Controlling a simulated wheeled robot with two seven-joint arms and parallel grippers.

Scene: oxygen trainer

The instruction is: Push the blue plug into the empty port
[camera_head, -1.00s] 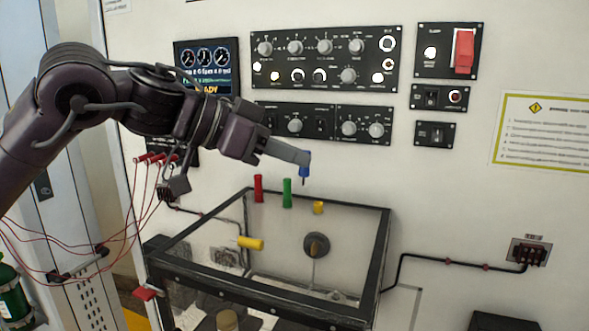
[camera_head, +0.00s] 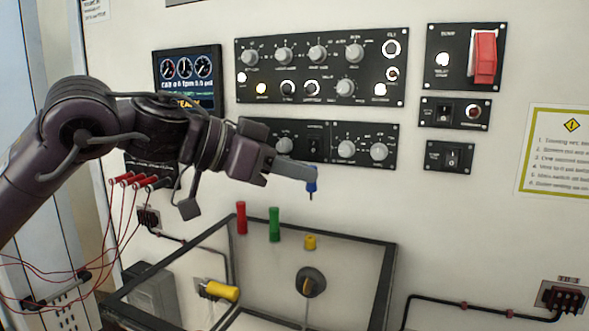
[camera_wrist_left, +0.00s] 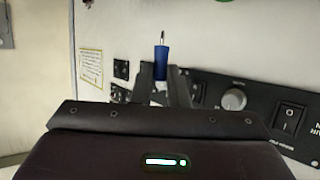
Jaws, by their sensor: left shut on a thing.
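The blue plug (camera_head: 311,184) is held at the tip of my left gripper (camera_head: 305,174), its thin metal pin pointing down in the head view. It hangs in front of the panel wall, above the clear-topped box, apart from both. In the left wrist view the blue plug (camera_wrist_left: 161,62) sits between the two fingers (camera_wrist_left: 161,88), with its pin pointing away from the gripper. A red plug (camera_head: 241,217), a green plug (camera_head: 274,224) and a short yellow piece (camera_head: 310,242) stand in a row below. I cannot make out the empty port. My right gripper is out of view.
The clear-topped box (camera_head: 375,290) has a dark frame; a yellow handle (camera_head: 220,290) and a round knob (camera_head: 310,282) show at it. Control panels (camera_head: 320,72) line the wall above. Red-wired plugs (camera_head: 138,181) stand at left, with loose cables.

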